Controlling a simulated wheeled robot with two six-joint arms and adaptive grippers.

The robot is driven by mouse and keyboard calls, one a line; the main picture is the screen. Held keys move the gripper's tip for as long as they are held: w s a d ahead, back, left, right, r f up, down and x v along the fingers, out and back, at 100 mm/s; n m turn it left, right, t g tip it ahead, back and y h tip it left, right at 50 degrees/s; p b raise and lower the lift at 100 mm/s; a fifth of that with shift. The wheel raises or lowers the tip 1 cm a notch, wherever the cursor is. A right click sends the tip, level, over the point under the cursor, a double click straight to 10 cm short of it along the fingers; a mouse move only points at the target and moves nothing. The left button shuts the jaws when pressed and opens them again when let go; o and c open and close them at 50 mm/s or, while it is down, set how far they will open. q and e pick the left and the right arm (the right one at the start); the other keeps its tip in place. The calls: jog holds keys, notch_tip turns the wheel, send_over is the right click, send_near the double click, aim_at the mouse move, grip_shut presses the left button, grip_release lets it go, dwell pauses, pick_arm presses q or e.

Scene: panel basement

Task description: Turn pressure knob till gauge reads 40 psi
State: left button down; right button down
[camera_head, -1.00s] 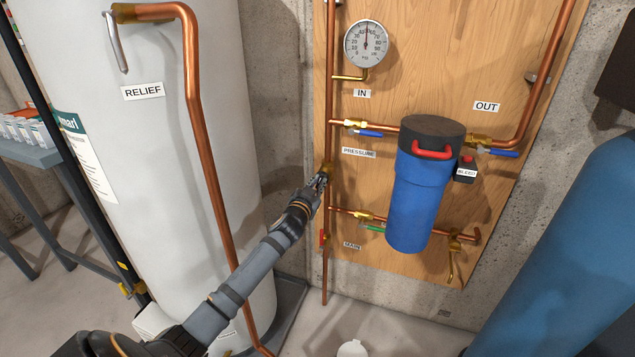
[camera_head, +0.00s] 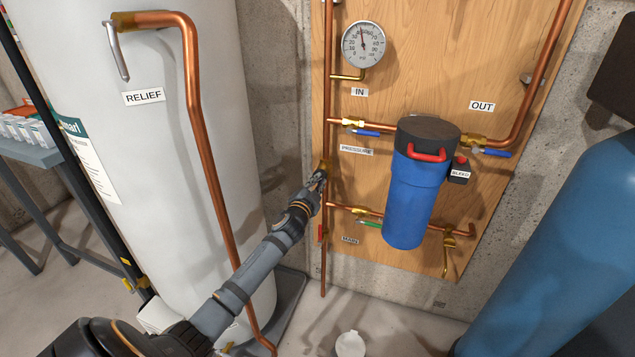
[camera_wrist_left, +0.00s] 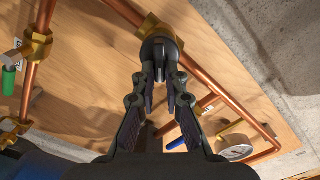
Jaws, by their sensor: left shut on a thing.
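The round white pressure gauge (camera_head: 363,44) is at the top of the wooden board. Its needle points up and a little left, near the 40 to 50 marks; the exact reading is too small to tell. The PRESSURE label (camera_head: 356,150) is below it. My left gripper (camera_head: 320,180) is at the vertical copper pipe, left of and below that label, by a brass fitting (camera_head: 324,166). In the left wrist view, the left gripper (camera_wrist_left: 163,90) is shut on the dark pressure knob (camera_wrist_left: 158,49), which sits under the brass fitting (camera_wrist_left: 160,30). My right gripper is not in view.
A blue filter housing (camera_head: 410,200) hangs right of my gripper, with blue-handled valves beside it. A green-handled valve (camera_head: 370,223) and red handle (camera_head: 321,233) are lower down. The white tank (camera_head: 180,90) and its copper relief pipe (camera_head: 210,180) stand close on the left.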

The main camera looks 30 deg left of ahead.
pick_arm(q)
jog(key=shift+f, duration=0.1)
jog(key=c, duration=1.4)
grip_release()
jog(key=v, duration=1.2)
jog(key=shift+d, duration=0.1)
